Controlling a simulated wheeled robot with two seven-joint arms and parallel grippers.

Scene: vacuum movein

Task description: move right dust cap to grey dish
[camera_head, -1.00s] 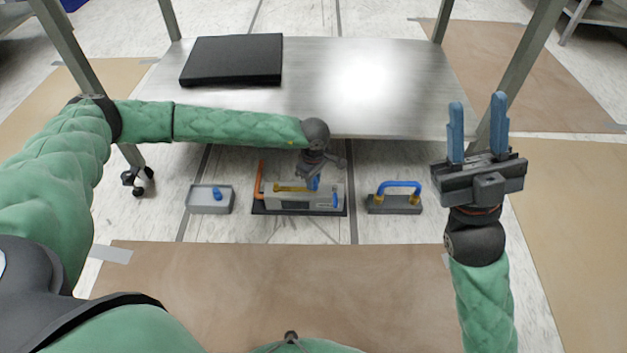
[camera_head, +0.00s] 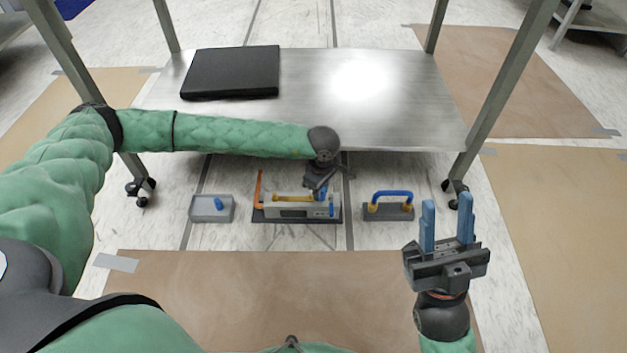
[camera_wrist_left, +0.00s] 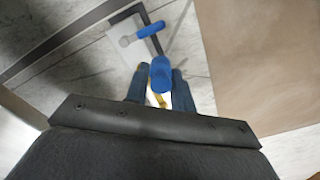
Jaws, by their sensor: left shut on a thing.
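My left gripper (camera_head: 322,186) is over the right end of the grey device (camera_head: 290,211), pointing down. In the left wrist view its fingers (camera_wrist_left: 156,85) are shut on a blue dust cap (camera_wrist_left: 162,74). Whether the cap is clear of the device I cannot tell. A blue piece (camera_head: 333,207) shows at the device's right end. The grey dish (camera_head: 197,214) lies on the floor left of the device, with one blue cap (camera_head: 218,204) in it. My right gripper (camera_head: 447,226) is open and empty, at the right, fingers up.
A block with a blue handle (camera_head: 391,196) stands right of the device. An orange upright (camera_head: 259,188) rises at the device's left end. A metal table (camera_head: 320,105) with a black slab (camera_head: 231,72) stands behind. Floor between dish and device is clear.

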